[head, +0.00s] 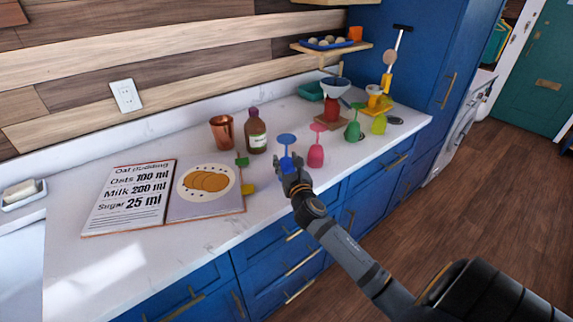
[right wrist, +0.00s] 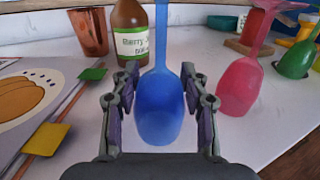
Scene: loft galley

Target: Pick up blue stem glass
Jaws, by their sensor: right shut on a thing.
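The blue stem glass (head: 287,140) is upside down on the white counter, its bowl low and its stem and foot above. It also shows in the right wrist view (right wrist: 160,110), upright along its stem, between my fingers. My right gripper (head: 291,172) is at the counter's front edge with its fingers closed around the sides of the bowl. In the right wrist view my right gripper (right wrist: 159,100) has one finger on each side of the bowl. Whether the rim touches the counter is hard to tell. My left gripper is out of view.
A pink stem glass (head: 316,156) stands upside down close on the right, with a green one (head: 353,132) beyond. A brown bottle (head: 256,135) and copper cup (head: 222,132) stand behind. An open recipe book (head: 130,197) lies left, with green and yellow tabs near my gripper.

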